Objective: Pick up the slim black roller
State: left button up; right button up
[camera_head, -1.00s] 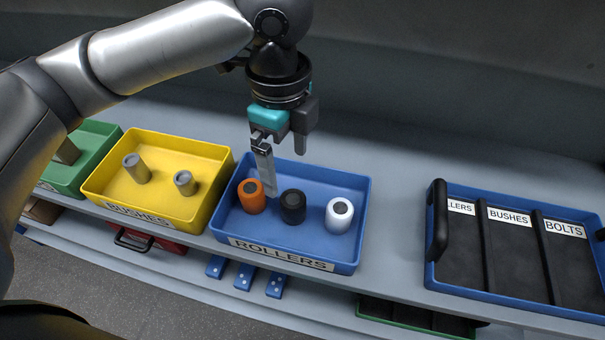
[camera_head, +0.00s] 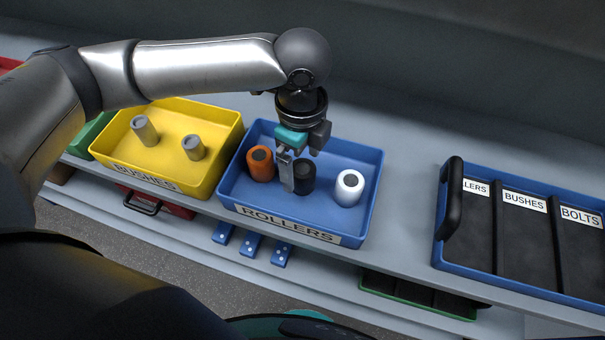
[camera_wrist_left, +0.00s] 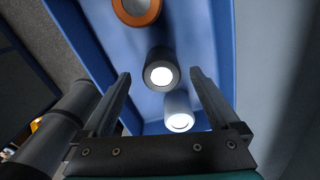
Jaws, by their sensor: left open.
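The black roller (camera_head: 305,179) stands upright in the blue bin labelled ROLLERS (camera_head: 375,185), between an orange roller (camera_head: 261,167) and a white roller (camera_head: 349,190). My left gripper (camera_head: 301,170) is open and low over the bin at the black roller. One finger hangs in front of the black roller's left side in the head view and hides part of it. In the left wrist view the black roller (camera_wrist_left: 160,72) shows between the two open fingertips, with the white roller (camera_wrist_left: 179,112) below it and the orange roller (camera_wrist_left: 136,10) above. My right gripper is not in view.
A yellow BUSHES bin (camera_head: 222,130) with two grey bushes stands left of the rollers bin. At the right is a blue tray (camera_head: 447,250) with black compartments and a black handle. Bare shelf lies between bin and tray. The orange and white rollers flank the black one closely.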

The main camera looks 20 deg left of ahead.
aim_at(303, 168)
pick_arm(q)
notch_tip(303, 168, down, 4)
jog(key=shift+w+d+r, duration=0.1)
jog(key=shift+r, duration=0.05)
grip_shut()
dwell(0.7)
jog(key=shift+r, duration=0.1)
